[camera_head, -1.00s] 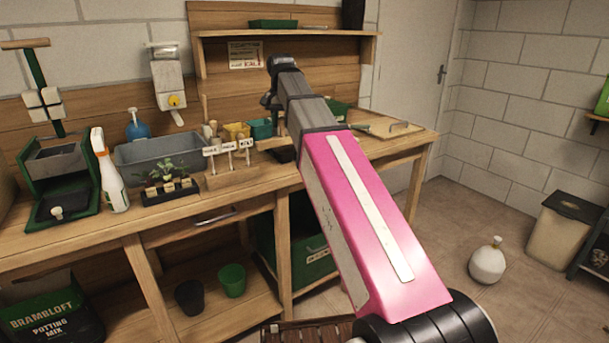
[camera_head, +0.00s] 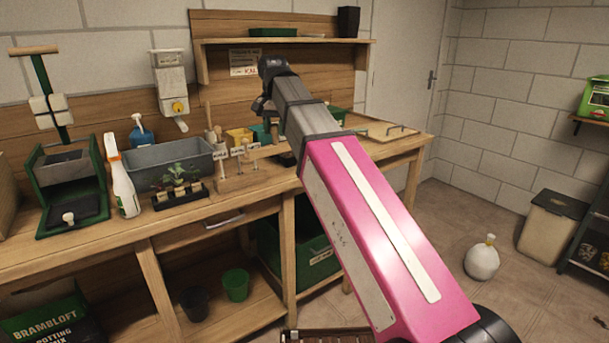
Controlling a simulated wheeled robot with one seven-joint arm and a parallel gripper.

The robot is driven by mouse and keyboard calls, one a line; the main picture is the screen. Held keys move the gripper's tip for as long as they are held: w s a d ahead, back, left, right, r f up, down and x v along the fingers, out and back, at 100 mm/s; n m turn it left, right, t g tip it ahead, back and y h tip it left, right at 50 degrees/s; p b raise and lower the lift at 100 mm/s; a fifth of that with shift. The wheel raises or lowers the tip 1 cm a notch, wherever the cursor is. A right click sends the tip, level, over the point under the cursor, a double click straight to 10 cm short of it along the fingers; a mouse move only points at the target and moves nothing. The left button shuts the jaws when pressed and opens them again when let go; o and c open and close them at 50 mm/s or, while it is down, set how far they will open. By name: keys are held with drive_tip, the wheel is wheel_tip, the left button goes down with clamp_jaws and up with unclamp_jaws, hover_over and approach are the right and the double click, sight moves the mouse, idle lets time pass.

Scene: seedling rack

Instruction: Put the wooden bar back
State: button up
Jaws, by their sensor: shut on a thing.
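My arm reaches over the workbench (camera_head: 180,232). My gripper (camera_head: 286,158) is a small dark shape under the forearm, mostly hidden by it, and its fingertips are not clear. A pale wooden bar (camera_head: 266,151) sticks out to the left from it. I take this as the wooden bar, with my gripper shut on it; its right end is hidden. Just left of the bar, a low wooden block (camera_head: 238,181) carries several white labels on stakes. A black seedling tray (camera_head: 180,200) with small plants stands left of the block.
A grey tub (camera_head: 150,165), a white spray bottle (camera_head: 124,188) and a green press (camera_head: 66,190) stand on the left of the bench. Yellow (camera_head: 240,135) and teal pots are behind the labels. A board (camera_head: 395,132) lies at the right end.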

drive_tip(key=shift+s+a+r, duration=0.1)
drive_tip(key=shift+s+a, duration=0.1)
drive_tip(key=shift+s, duration=0.05)
drive_tip(key=shift+w+d+f, duration=1.2)
drive_tip(key=shift+w+f, duration=0.35)
drive_tip(key=shift+f, duration=0.3)
drive_tip(key=shift+w+d+f, duration=1.15)
drive_tip(key=shift+w+f, duration=0.35)
drive_tip(key=shift+f, duration=0.3)
drive_tip(key=shift+w+d+f, duration=1.2)
drive_tip(key=shift+w+f, duration=0.35)
drive_tip(key=shift+f, duration=0.3)
drive_tip(key=o, duration=0.8)
drive_tip(key=shift+f, duration=0.1)
wheel_tip(320, 180, up, 12)
drive_tip(key=shift+r, duration=0.15)
